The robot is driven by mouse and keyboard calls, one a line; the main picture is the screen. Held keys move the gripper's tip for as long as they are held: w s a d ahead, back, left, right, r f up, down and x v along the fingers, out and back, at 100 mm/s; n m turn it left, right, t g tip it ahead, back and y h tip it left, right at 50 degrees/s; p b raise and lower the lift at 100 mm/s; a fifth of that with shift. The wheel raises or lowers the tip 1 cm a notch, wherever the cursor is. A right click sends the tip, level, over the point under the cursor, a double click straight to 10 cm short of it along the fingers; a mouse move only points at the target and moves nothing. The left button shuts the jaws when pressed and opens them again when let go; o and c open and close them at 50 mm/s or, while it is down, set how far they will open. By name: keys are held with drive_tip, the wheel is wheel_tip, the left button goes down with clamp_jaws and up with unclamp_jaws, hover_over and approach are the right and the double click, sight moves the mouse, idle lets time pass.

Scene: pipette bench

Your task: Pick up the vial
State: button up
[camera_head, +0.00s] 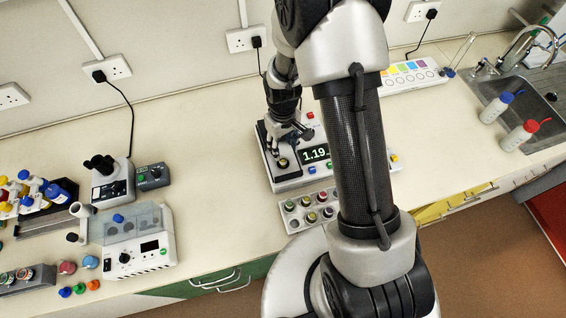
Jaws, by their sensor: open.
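A small vial with a yellowish top (283,162) appears to stand on the left part of a white instrument with a lit display (314,153) reading about 1.19. My gripper (286,146) points down just above and behind it, with its fingers spread and nothing visible between them. I cannot tell whether a finger touches the vial. A grey rack (289,221) in front of the instrument holds several small vials with coloured tops. My arm hides the right part of the instrument and of the rack.
A microscope (112,182), a small control box (152,177) and a white device with a clear lid (138,243) stand to the left. A colour-marked white panel (408,76), two wash bottles (497,106) and a sink (538,92) are at the right. Bench between is clear.

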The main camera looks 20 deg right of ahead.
sight(283, 159)
drive_tip(key=shift+s+a+f, duration=0.1)
drive_tip(key=shift+s+f, duration=0.1)
drive_tip(key=shift+f, duration=1.6)
drive_tip(key=shift+s+f, duration=0.15)
drive_tip(key=shift+f, duration=1.6)
clamp_jaws()
drive_tip(key=shift+r, duration=0.1)
